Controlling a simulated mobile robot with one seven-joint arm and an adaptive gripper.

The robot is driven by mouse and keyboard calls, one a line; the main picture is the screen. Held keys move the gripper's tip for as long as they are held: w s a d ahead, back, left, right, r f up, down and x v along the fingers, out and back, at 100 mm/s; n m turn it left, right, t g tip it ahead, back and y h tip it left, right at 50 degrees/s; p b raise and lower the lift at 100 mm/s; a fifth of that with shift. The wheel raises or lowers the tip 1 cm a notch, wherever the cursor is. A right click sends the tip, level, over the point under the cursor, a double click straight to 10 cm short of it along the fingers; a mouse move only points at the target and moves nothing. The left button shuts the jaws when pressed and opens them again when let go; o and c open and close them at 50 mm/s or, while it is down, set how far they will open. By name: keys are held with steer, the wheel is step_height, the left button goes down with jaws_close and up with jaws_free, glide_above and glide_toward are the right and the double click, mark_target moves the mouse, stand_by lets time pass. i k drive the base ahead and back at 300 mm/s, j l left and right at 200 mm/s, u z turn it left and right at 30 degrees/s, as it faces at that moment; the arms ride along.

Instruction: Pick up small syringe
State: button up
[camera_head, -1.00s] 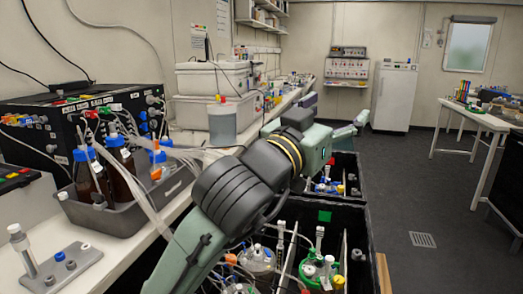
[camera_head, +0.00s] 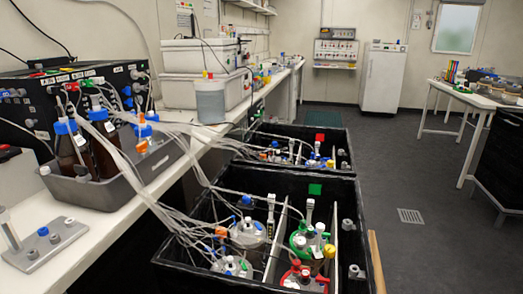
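My gripper is not in view, and no part of my arm shows. A slim grey, syringe-like tube (camera_head: 9,229) stands tilted in a small metal holder (camera_head: 35,262) at the left edge of the white bench. I cannot tell whether it is the small syringe. Upright, pale syringe-like pieces also stand on the vessel lids in the near black bin, one at the middle (camera_head: 270,212) and one to its right (camera_head: 309,212). They are too small to identify surely.
The near black bin (camera_head: 346,195) holds several lidded vessels with tubing. A grey tray (camera_head: 100,192) with brown bottles stands on the white bench (camera_head: 95,240). Tubes hang from the bench into the bin. The floor (camera_head: 400,165) at the right is clear.

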mark_target(315, 257)
steer(key=i+l, duration=0.2)
steer(key=l, duration=0.15)
steer(key=i+l+u, duration=0.15)
steer(key=l, duration=0.25)
steer(key=i+l, duration=0.2)
steer(key=l, duration=0.2)
steer(key=u, duration=0.05)
